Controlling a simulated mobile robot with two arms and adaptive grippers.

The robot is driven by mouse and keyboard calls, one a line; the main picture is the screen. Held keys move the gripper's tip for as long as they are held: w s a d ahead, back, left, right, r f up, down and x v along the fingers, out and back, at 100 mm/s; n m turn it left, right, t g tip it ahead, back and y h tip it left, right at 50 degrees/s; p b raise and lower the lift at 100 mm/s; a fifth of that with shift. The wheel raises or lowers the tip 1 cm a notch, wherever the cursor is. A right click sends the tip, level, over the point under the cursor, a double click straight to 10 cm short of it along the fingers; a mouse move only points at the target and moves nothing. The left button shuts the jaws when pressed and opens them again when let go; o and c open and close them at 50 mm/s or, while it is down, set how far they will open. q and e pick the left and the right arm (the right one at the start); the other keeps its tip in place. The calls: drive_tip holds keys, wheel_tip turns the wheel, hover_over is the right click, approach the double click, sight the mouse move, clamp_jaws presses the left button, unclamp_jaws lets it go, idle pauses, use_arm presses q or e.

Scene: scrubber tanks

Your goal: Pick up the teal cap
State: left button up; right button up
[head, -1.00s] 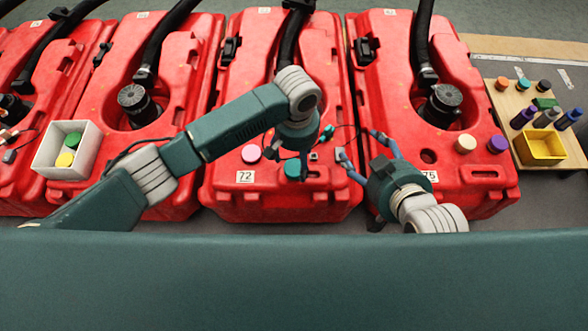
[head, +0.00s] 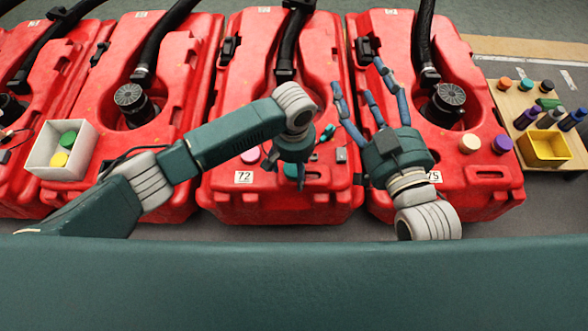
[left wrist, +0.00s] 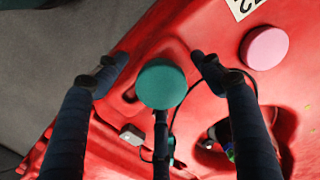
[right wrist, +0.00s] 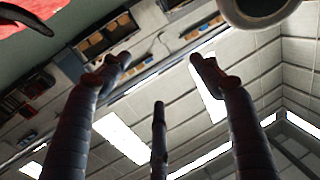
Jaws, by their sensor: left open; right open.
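The teal cap (left wrist: 161,84) is round and lies on the red tank (head: 225,205) numbered 72. In the left wrist view it shows between the two outer fingertips of my left gripper (left wrist: 161,66), which is open and above it, apparently not gripping. In the head view my left gripper (head: 298,178) points down and hides most of the teal cap (head: 290,169). My right gripper (head: 357,82) is open and empty, its fingers pointing up and away over the tanks at the right.
A pink cap (left wrist: 265,47) lies beside the teal cap. A white box (head: 45,152) with green and yellow caps stands at the left. At the right are a cream cap (head: 469,143), a purple cap (head: 502,144) and a yellow bin (head: 545,149). Black hoses rise from the tanks.

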use_arm(q)
drive_tip(key=c, duration=1)
drive_tip(key=shift+c, duration=0.2)
drive_tip(key=shift+r, duration=0.15)
